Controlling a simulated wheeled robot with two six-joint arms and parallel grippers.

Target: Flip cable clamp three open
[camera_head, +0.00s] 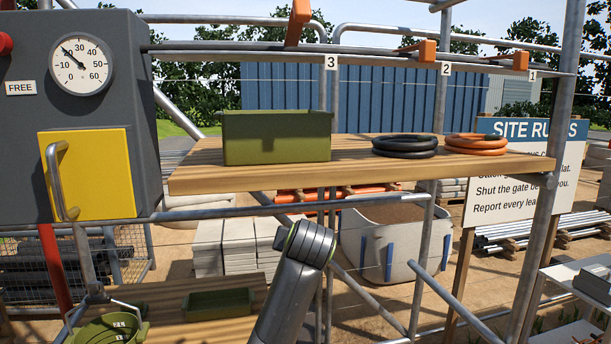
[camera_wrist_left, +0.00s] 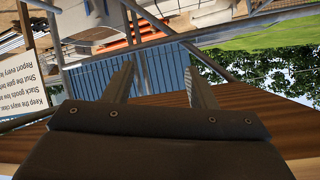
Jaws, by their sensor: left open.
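Cable clamp three (camera_head: 298,22) is an orange piece on the cable rail, at the top of the head view above the label 3. Its orange part stands steeply upward from the cables (camera_head: 240,47). Clamp two (camera_head: 427,50) and clamp one (camera_head: 520,59) sit farther right, with their orange levers lying nearly flat. My left gripper (camera_wrist_left: 157,80) is open and empty in the left wrist view, which is upside down. No clamp shows between its fingers. The gripper itself cannot be made out in the head view. My right gripper is not in view.
A wooden shelf (camera_head: 355,156) below the rail carries a green bin (camera_head: 277,138), a black coil (camera_head: 404,146) and an orange coil (camera_head: 476,144). A grey cabinet (camera_head: 112,80) with a yellow door (camera_head: 95,172) stands left. An upright post (camera_head: 555,180) stands right.

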